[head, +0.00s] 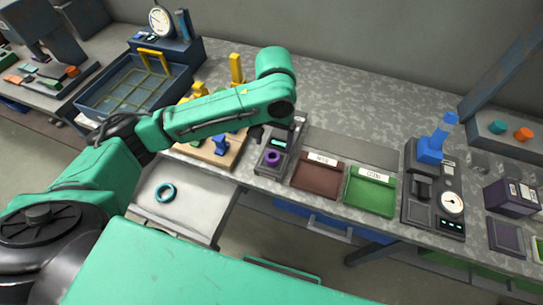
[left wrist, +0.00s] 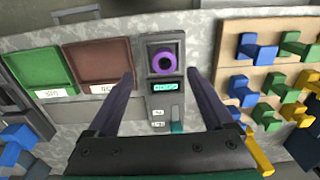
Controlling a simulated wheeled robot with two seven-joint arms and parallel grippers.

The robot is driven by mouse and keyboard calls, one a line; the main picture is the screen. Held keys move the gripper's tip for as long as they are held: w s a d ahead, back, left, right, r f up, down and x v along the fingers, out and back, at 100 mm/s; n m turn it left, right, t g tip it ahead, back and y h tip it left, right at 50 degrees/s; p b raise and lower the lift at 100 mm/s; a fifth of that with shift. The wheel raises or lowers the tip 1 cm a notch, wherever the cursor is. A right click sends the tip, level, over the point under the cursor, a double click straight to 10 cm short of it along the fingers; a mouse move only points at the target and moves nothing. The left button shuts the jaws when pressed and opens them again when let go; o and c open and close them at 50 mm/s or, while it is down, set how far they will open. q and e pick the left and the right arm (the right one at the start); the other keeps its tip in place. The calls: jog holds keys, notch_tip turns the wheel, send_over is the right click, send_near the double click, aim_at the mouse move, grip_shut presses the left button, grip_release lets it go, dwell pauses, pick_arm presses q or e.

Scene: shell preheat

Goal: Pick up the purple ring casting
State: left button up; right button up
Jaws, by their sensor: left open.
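The purple ring casting (head: 273,158) lies on the top plate of a small dark device with a lit display, in the middle of the bench. In the left wrist view the purple ring (left wrist: 163,62) shows beyond my fingertips, around a dark centre. My left gripper (left wrist: 163,82) is open and empty, its two dark fingers spread to either side of the device. In the head view the left gripper (head: 278,130) is over the back of the device, partly hidden by my arm. The right gripper is not in view.
A brown tray (head: 318,189) and a green tray (head: 368,207) lie right of the device. A wooden board (head: 222,155) with coloured pegs stands left of it. A teal ring (head: 165,193) lies on a lower grey surface. A gauge press (head: 433,215) stands farther right.

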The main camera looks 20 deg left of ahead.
aim_at(272, 153)
pick_arm(q)
jog(key=shift+f, duration=0.8)
jog(key=shift+w+a+f, duration=0.15)
jog(key=shift+w+f, duration=0.25)
jog(key=shift+f, duration=0.25)
jog(key=f, duration=0.3)
jog(key=f+p, duration=0.1)
jog(key=shift+w+a+f, duration=0.3)
jog(key=shift+w+f, duration=0.05)
jog(key=shift+s+d+f, duration=0.1)
jog(key=shift+f, duration=0.05)
jog(key=shift+c, duration=0.3)
jog(key=c, duration=0.6)
grip_shut()
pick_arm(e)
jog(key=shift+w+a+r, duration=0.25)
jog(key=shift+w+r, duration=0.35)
